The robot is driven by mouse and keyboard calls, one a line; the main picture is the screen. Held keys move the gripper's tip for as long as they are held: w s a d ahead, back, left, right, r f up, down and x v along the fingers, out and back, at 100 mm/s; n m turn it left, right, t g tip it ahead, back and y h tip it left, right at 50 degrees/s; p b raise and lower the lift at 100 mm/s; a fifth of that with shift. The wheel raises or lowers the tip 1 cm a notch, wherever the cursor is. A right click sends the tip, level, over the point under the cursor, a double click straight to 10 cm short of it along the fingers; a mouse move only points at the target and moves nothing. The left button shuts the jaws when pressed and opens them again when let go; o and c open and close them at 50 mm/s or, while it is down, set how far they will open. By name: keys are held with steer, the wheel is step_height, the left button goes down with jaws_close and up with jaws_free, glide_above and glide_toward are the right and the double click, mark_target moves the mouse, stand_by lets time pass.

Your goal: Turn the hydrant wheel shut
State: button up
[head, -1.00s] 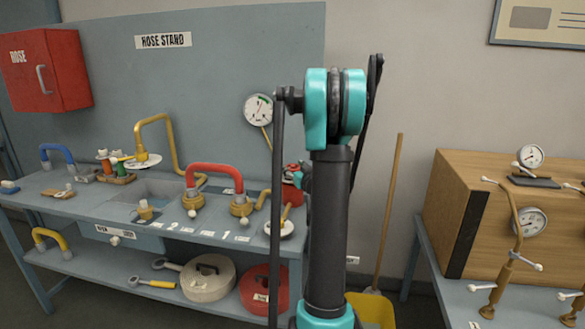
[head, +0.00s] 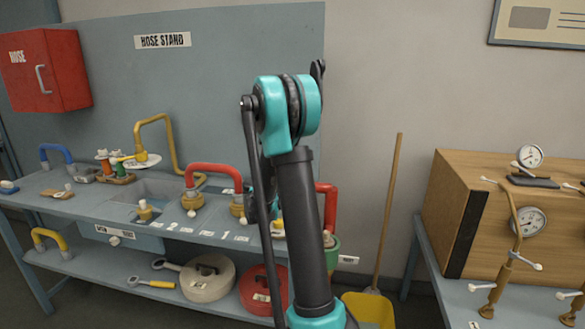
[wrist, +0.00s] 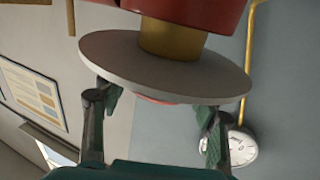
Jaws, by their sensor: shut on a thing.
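In the wrist view, the hydrant wheel is a grey disc (wrist: 165,68), seen close up. It sits on a brass stem (wrist: 172,36) joined to a red body (wrist: 205,14). A thin red part shows at the disc's near face. My gripper (wrist: 162,107) has its two dark fingers on either side of the disc, closed on the wheel. The exact contact is partly hidden behind the disc's edge. In the head view, my own arm covers the gripper and the wheel.
The hose stand bench (head: 95,205) holds a red curved pipe (head: 214,168), a yellow pipe (head: 172,150) and small fittings. Another red pipe (head: 330,205) stands right of my arm. A broom (head: 388,215) leans on the wall.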

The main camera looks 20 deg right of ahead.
steer(key=shift+m+g+h, duration=1.1)
steer(key=shift+m+g, duration=0.3)
steer(key=shift+g, duration=0.8)
steer(key=o, duration=1.2)
steer(key=v, duration=1.2)
steer(key=shift+f, duration=0.1)
